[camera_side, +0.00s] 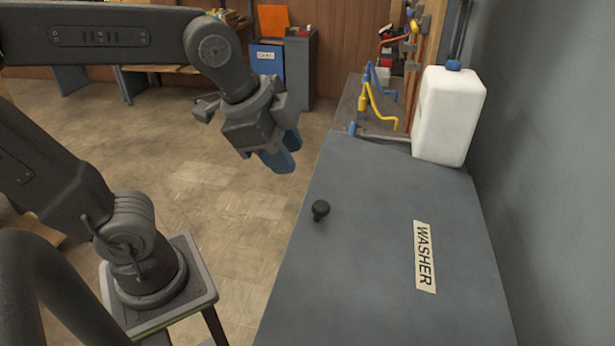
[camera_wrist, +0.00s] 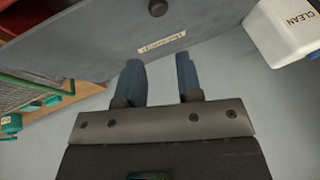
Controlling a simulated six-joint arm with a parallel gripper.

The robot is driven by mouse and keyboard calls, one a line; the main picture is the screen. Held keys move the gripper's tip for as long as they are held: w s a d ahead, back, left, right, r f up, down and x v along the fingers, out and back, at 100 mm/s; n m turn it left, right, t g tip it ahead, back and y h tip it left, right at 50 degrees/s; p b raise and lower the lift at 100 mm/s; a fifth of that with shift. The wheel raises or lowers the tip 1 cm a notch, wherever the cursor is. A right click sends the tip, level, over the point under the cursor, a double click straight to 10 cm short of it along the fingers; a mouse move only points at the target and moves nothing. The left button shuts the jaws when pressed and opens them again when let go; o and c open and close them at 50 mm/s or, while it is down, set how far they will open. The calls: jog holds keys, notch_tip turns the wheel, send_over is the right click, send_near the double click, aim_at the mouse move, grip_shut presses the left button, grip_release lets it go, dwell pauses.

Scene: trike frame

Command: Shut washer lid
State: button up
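The washer lid (camera_side: 375,240) is a broad grey panel with a WASHER label (camera_side: 425,256) and a black knob (camera_side: 320,210) near its left edge. In the side view it looks like a flat top; I cannot tell whether it is fully seated. In the wrist view the lid (camera_wrist: 90,35) fills the top, with the knob (camera_wrist: 157,8) and label (camera_wrist: 162,43). My gripper (camera_side: 283,151) is empty, in the air left of and beyond the knob, apart from the lid. Its two blue fingers are spread, as the wrist view (camera_wrist: 163,82) shows.
A white jug (camera_side: 447,115) stands at the lid's far end by the grey wall; it reads CLEAN in the wrist view (camera_wrist: 288,30). Beyond it are yellow and blue fittings (camera_side: 375,95) and pipes. A blue bin (camera_side: 267,57) stands farther back. Floor left of the lid is open.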

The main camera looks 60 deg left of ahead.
jog(key=w+m+g, duration=0.1)
jog(key=m, duration=0.1)
jog(key=w+d+r+m+g, duration=0.1)
jog(key=w+m, duration=0.1)
jog(key=m, duration=0.1)
jog(key=w+d+r+m+g+y, duration=0.1)
jog(key=m, duration=0.2)
jog(key=shift+w+r+g, duration=0.2)
jog(key=shift+w+g, duration=0.1)
jog(key=shift+w, duration=0.1)
jog(key=c, duration=0.4)
jog(key=w+m+g, duration=0.1)
jog(key=m, duration=0.1)
jog(key=w+d+m, duration=0.1)
jog(key=m, duration=0.1)
jog(key=w+m+g+y, duration=0.1)
jog(key=m, duration=0.2)
jog(key=shift+w+d+r+g, duration=0.25)
jog(key=shift+r+g, duration=0.05)
grip_shut()
jog(key=m, duration=0.2)
send_near(325, 206)
jog(key=shift+g+y, duration=0.4)
jog(key=x, duration=0.7)
jog(key=shift+w+d+f, duration=0.3)
jog(key=shift+d+f, duration=0.05)
jog(key=shift+f, duration=0.1)
